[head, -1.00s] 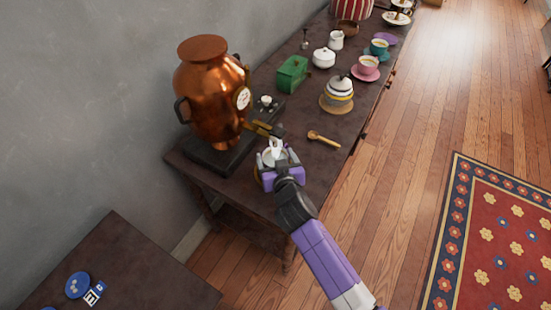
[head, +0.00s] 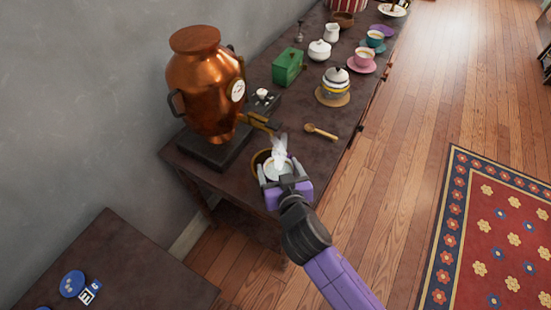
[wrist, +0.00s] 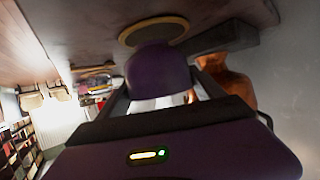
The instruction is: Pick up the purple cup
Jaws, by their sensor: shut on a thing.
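The purple cup (wrist: 158,72) is between my fingers in the wrist view, where the scene appears upside down. In the head view my gripper (head: 277,168) is shut on it at the near end of the long table; a pale cup opening with white steam above shows between the fingers. The cup seems raised off the mat, but the gap is hard to judge.
A copper urn (head: 205,90) with a brass spout stands close at the left on a dark base. A lower table (head: 120,270) stands at the front left.

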